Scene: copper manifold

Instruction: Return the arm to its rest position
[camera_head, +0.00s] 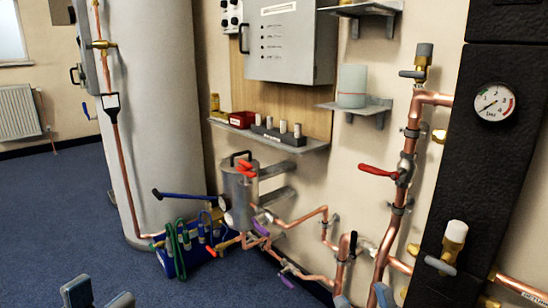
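My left gripper (98,298) shows only its two blue-grey fingertips at the bottom left edge of the head view. They are apart, with no object visible between them, over the blue carpet. My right gripper (364,298) shows two fingertips at the bottom edge, right of the middle. They are also apart. The lower end of a vertical copper pipe (382,262) appears close to or behind them; I cannot tell whether they touch. The rest of both arms is out of view.
Copper pipework with a red lever valve (379,171) lines the wall. A pressure gauge (494,102) sits on a black panel at right. Blue carpet (50,220) is clear at left.

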